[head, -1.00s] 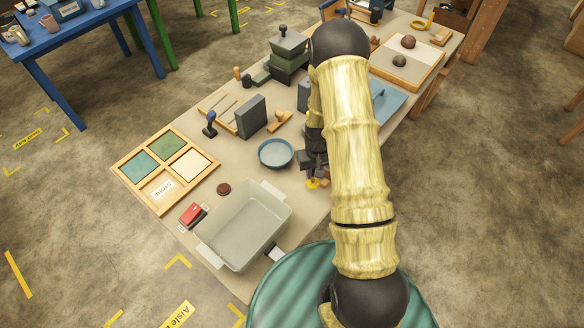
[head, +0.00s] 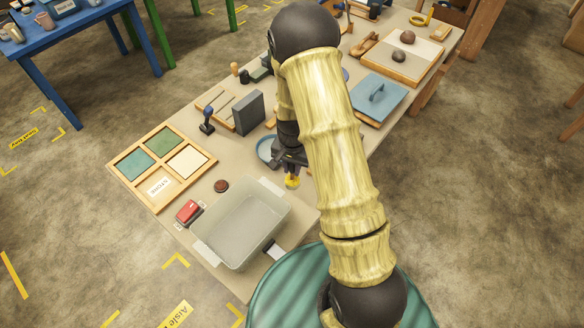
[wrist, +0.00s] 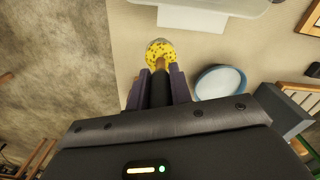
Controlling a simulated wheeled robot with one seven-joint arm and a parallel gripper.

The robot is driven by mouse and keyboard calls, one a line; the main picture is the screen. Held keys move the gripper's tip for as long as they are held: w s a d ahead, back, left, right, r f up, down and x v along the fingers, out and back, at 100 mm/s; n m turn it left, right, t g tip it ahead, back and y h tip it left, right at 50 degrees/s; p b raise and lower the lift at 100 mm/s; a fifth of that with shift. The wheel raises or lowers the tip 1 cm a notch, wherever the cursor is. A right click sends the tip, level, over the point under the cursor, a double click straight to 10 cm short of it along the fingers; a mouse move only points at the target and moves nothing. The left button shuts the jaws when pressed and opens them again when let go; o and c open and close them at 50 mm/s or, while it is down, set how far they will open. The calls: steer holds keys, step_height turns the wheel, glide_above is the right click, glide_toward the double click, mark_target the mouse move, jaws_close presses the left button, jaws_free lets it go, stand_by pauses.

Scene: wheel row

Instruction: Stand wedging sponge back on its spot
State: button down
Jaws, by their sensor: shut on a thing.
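The sponge (head: 292,183) is yellow with dark specks. My gripper (head: 290,168) is shut on it, between the blue bowl and the grey basin in the head view. In the wrist view the sponge (wrist: 158,49) sticks out past the fingertips of my gripper (wrist: 159,78), with a tan handle-like piece between the fingers. It appears held over the bare beige table top; I cannot tell how high, or whether it touches. No marked spot for the sponge can be made out.
The grey basin (head: 205,249) with white end handles stands at the near edge. The blue bowl (head: 263,149) is partly hidden by my wrist.

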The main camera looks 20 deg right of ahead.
mark_target(292, 179)
step_height(292, 179, down, 6)
steer(key=b, duration=0.4)
steer(key=shift+w, duration=0.1)
steer(key=shift+d, duration=0.1)
steer(key=shift+s, duration=0.2)
stand_by(0.5)
steer(key=shift+f+b, duration=0.8)
steer(key=shift+f, duration=0.2)
stand_by(0.6)
steer(key=c, duration=1.2)
jaws_free()
steer(key=shift+o, duration=0.2)
steer(key=shift+r, duration=0.15)
